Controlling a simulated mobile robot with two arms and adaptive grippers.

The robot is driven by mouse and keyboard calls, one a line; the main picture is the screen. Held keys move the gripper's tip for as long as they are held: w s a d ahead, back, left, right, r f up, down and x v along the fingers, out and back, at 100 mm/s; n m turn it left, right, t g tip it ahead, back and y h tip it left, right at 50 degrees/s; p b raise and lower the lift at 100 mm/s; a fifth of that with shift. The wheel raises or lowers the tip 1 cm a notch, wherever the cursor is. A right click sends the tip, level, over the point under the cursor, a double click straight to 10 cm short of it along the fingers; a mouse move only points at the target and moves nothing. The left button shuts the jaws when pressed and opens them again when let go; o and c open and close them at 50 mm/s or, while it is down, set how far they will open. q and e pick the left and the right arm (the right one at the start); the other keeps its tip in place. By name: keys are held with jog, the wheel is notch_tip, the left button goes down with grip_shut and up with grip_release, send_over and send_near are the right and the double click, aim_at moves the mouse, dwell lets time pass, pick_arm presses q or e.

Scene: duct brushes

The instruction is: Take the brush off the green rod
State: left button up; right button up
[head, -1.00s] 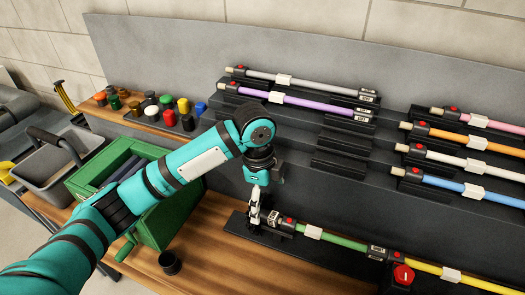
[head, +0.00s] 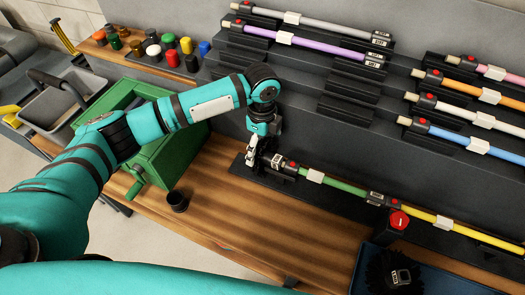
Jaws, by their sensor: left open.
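The green rod (head: 345,187) lies in a black holder on the wooden bench. A black collar with a red button (head: 286,166) is at its left end. A round black brush (head: 393,274) with a label lies in a blue tray at the bottom right. My left gripper (head: 252,158) is open, pointing down just left of the rod's collar; I cannot tell whether it touches anything. My right gripper is not in view.
A yellow rod (head: 455,226) continues right of the green one, past a red knob (head: 399,220). Several coloured rods rest on grey racks behind. A green box (head: 160,165) and a small black cup (head: 177,201) stand left. The bench front is mostly clear.

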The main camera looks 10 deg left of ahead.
aim_at(263, 153)
pick_arm(q)
notch_tip(263, 153, down, 4)
jog(key=shift+f+p, duration=0.3)
jog(key=shift+f, duration=0.3)
jog(key=c, duration=0.9)
jog(key=shift+w+a+p, duration=0.25)
jog(key=shift+a+p, duration=0.05)
jog(key=shift+a, duration=0.95)
jog(key=shift+w+a+p, duration=0.25)
jog(key=shift+a+p, duration=0.05)
jog(key=shift+a, duration=0.9)
jog(key=shift+c, duration=0.2)
jog(key=r+p, duration=0.2)
jog(key=a+r+p, duration=0.1)
jog(key=r+p, duration=0.5)
jog(key=shift+w+a, duration=0.15)
jog(key=shift+a, duration=0.1)
